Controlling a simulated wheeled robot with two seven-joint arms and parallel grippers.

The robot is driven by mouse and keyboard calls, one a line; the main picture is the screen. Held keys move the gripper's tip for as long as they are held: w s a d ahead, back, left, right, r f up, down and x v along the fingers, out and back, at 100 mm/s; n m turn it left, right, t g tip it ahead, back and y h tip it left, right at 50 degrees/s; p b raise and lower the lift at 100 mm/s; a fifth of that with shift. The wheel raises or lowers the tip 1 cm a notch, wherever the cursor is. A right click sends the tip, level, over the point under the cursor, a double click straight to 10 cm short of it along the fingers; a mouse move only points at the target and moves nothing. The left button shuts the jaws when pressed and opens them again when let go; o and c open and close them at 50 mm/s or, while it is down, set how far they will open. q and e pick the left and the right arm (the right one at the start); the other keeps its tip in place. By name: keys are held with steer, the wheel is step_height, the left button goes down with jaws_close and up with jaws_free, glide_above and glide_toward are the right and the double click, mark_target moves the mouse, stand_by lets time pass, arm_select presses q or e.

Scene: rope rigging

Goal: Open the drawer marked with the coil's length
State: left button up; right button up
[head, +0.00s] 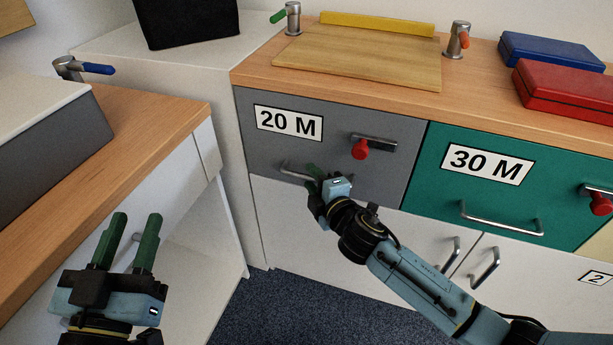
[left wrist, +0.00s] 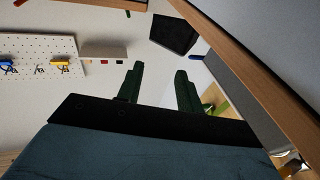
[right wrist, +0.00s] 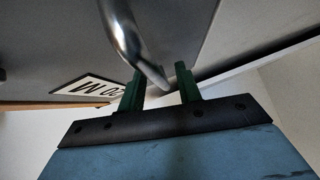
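The grey drawer (head: 335,143) carries a label "20 M" (head: 289,123). It has a bar handle (head: 297,173) and a red knob (head: 360,150) on a metal latch plate. The teal drawer (head: 460,190) to its right is labelled "30 M" (head: 487,163). Both drawers look closed. My right gripper (head: 315,178) is at the grey drawer's handle. In the right wrist view its fingers (right wrist: 161,88) are apart, with the handle (right wrist: 130,45) reaching to between their tips. My left gripper (head: 134,232) is open and empty. No coil is recognisable in these frames.
A wooden board (head: 360,55), a blue case (head: 548,50) and a red case (head: 565,88) lie on the counter. A wooden-topped bench (head: 130,140) stands at left, near my left gripper. White cupboard doors (head: 410,240) are below the drawers.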

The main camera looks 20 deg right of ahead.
steer(key=shift+w, duration=0.4)
jaws_close()
steer(key=shift+a, duration=0.1)
